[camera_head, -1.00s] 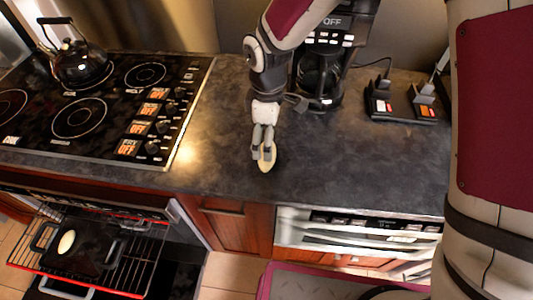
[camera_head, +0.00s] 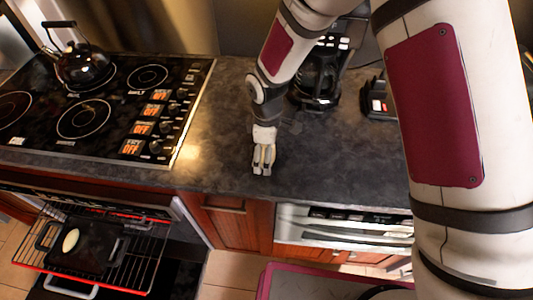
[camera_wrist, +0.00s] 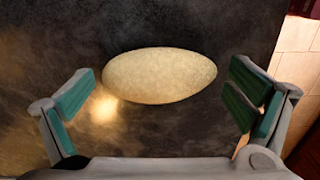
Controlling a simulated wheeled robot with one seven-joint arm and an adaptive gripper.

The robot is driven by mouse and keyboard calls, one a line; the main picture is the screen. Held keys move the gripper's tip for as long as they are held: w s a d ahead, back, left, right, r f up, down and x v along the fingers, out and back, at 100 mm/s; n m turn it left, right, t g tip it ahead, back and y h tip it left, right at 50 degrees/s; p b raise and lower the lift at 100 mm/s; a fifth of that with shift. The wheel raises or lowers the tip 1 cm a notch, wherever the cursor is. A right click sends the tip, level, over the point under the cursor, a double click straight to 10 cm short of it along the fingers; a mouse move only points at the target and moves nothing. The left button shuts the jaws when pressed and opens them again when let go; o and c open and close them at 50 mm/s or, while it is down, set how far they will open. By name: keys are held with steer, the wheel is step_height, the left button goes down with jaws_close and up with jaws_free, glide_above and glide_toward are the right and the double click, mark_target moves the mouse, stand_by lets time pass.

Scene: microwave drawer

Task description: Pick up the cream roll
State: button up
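The cream roll (camera_wrist: 160,75) is a pale, speckled oval lying on the dark countertop. In the wrist view it lies crosswise ahead of my gripper (camera_wrist: 163,98). The teal-padded fingers stand apart, one off each end of the roll, with gaps on both sides. Nothing is held. In the head view my gripper (camera_head: 263,168) points down over the counter near its front edge, and its fingers hide most of the roll.
A similar pale oval (camera_head: 70,241) sits on a black tray (camera_head: 103,262) on the open oven's rack. The stove (camera_head: 85,115) with a kettle (camera_head: 82,65) is left. A coffee maker (camera_head: 318,80) stands behind. The counter (camera_head: 335,160) to the right is clear.

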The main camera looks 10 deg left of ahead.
steer(key=c, duration=0.9)
steer(key=shift+o, duration=0.2)
steer(key=shift+r, duration=0.1)
